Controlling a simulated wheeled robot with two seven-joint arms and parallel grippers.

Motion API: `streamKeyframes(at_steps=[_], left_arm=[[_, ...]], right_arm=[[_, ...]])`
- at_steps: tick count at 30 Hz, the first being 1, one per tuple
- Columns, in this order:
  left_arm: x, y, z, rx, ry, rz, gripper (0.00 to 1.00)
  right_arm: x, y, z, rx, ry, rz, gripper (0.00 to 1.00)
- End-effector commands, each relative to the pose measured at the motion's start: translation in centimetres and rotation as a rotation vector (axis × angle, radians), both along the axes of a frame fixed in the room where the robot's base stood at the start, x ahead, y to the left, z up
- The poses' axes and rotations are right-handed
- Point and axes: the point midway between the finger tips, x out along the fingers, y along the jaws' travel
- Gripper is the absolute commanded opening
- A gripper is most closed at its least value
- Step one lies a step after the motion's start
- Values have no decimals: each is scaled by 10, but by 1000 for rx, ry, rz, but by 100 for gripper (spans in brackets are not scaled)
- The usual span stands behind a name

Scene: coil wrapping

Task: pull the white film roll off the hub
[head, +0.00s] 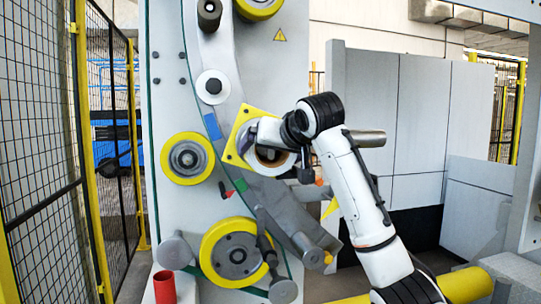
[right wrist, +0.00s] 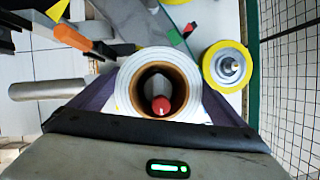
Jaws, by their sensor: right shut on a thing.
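The white film roll (head: 269,167) is at the yellow square plate (head: 231,152) on the machine's front panel, partly covered by my right gripper (head: 278,152) in the head view. In the right wrist view the white film roll (right wrist: 126,79) shows end-on with a brown core. The hub (right wrist: 161,104), with a red tip, shows inside the core, so the roll is around it. The dark fingers of my right gripper (right wrist: 160,98) are shut on the roll from both sides. How deep the hub reaches into the core is hard to tell. My left gripper is not in view.
A yellow-rimmed roller (head: 187,159) is left of the roll and a larger yellow wheel (head: 235,252) is below. A grey metal cylinder (head: 367,138) sticks out to the right. A red cup (head: 165,287) stands lower left. Mesh fencing (head: 40,150) borders the left.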

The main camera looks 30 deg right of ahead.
Motion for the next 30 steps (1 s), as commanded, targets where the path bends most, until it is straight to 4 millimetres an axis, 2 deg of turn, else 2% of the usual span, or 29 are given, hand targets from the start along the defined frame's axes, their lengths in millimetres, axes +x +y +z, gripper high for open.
streamKeyframes(at_steps=[30], left_arm=[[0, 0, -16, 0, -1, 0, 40]], right_arm=[[-37, 9, 3, 0, -8, 0, 69]])
